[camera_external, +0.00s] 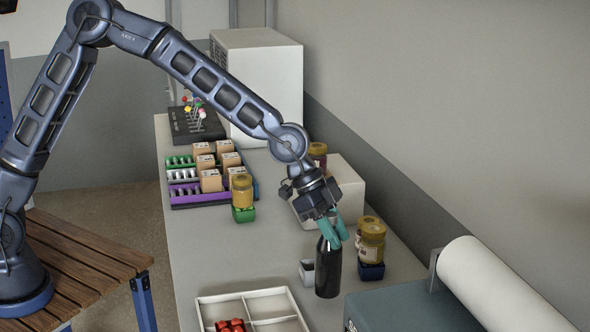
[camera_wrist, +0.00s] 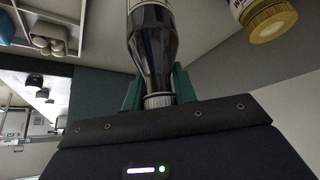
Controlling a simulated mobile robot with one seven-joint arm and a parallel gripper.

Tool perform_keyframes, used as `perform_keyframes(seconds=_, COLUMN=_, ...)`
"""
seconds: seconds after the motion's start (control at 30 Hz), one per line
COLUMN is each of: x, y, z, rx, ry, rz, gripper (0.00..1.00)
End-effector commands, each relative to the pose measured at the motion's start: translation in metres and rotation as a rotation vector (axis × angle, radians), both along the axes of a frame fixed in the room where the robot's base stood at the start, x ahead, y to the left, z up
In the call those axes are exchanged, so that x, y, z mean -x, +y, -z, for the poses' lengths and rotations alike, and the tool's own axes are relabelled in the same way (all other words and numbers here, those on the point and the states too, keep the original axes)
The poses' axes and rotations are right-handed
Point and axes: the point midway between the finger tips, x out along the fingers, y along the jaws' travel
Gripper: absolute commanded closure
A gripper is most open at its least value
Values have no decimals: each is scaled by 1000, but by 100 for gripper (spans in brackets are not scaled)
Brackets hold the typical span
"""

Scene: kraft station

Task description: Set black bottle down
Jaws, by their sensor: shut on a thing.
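A black bottle (camera_external: 328,272) is upright at the right part of the bench, below my gripper (camera_external: 333,232). My gripper points down and its teal fingers are shut on the bottle's neck. In the wrist view the black bottle (camera_wrist: 153,48) reaches away from between the teal fingers (camera_wrist: 157,88), with its light cap close to the palm. The bottle's base looks at or very near the bench top (camera_external: 205,255); I cannot tell whether it touches.
Amber jars (camera_external: 371,238) on a dark blue block (camera_external: 371,271) stand just right of the bottle. A divided tray (camera_external: 246,295) with red items lies in front. A paper roll (camera_external: 500,285) is at right. Bench is clear at left.

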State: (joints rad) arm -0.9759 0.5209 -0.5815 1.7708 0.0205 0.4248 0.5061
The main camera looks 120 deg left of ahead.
Motion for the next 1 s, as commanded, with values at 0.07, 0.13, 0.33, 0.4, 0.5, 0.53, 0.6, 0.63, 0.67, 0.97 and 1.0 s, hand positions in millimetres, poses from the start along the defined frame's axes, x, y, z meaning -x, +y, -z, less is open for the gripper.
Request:
perform_keyframes(seconds=0.07, x=0, y=0, z=12, rx=2, ry=2, rz=0, gripper=100)
perform_keyframes(seconds=0.13, x=0, y=0, z=21, rx=3, ry=2, rz=-1, gripper=100)
perform_keyframes(seconds=0.33, x=0, y=0, z=31, rx=0, ry=-1, rz=0, gripper=100)
perform_keyframes(seconds=0.4, x=0, y=0, z=31, rx=-1, ry=-1, rz=-1, gripper=100)
perform_keyframes(seconds=0.5, x=0, y=0, z=31, rx=0, ry=-1, rz=0, gripper=100)
perform_keyframes(seconds=0.53, x=0, y=0, z=31, rx=0, ry=-1, rz=0, gripper=100)
perform_keyframes(seconds=0.6, x=0, y=0, z=33, rx=0, ry=0, rz=0, gripper=100)
perform_keyframes(seconds=0.63, x=0, y=0, z=34, rx=0, ry=0, rz=0, gripper=100)
perform_keyframes(seconds=0.67, x=0, y=0, z=34, rx=1, ry=1, rz=0, gripper=67)
perform_keyframes(seconds=0.97, x=0, y=0, z=34, rx=1, ry=1, rz=0, gripper=51)
perform_keyframes(seconds=1.0, x=0, y=0, z=34, rx=1, ry=1, rz=0, gripper=51)
